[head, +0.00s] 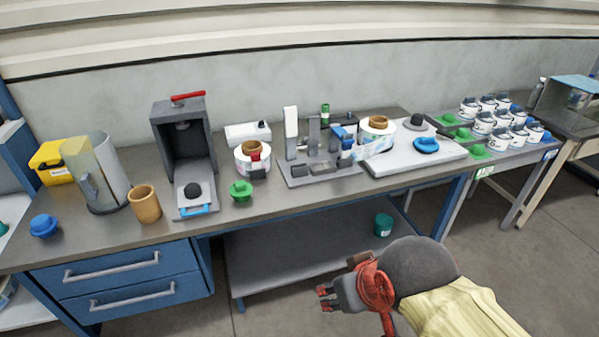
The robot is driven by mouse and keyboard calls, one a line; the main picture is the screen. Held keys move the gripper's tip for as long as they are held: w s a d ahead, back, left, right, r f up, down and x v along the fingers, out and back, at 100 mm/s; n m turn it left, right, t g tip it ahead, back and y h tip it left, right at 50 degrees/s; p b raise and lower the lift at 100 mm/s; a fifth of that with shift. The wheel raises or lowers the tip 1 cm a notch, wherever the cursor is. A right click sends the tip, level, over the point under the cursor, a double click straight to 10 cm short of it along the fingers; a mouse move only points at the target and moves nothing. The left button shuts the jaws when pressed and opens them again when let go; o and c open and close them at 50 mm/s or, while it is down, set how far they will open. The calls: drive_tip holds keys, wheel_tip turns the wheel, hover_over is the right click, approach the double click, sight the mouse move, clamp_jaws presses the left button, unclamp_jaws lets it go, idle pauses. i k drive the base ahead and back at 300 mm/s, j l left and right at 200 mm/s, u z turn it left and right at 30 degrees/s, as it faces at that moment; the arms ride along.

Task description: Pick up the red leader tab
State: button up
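A small red tab (255,157) shows on the front of a white label reel with a brown core (253,147), which stands on the bench left of centre. The tab is small in this view, and a dark piece sits just below it. My gripper (325,298), grey with red parts, is in front of the bench at the lower middle, well apart from the reel and lower than the bench top. Nothing shows clearly in it. Its fingertips are too small to tell whether they are open or shut.
A dark press with a red handle (187,97) stands left of the reel. A green knobbed piece (241,190) lies close in front of it. A grey labelling fixture (318,170) stands to its right. A brown cup (145,204) is near the front edge.

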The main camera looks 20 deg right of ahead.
sight(256, 156)
drive_tip(key=i+j+z, duration=0.2)
drive_tip(key=i+j, duration=0.45)
drive_tip(key=i, duration=0.3)
drive_tip(key=i+j+z, duration=0.15)
drive_tip(key=i+j, duration=0.65)
drive_tip(key=i, duration=0.15)
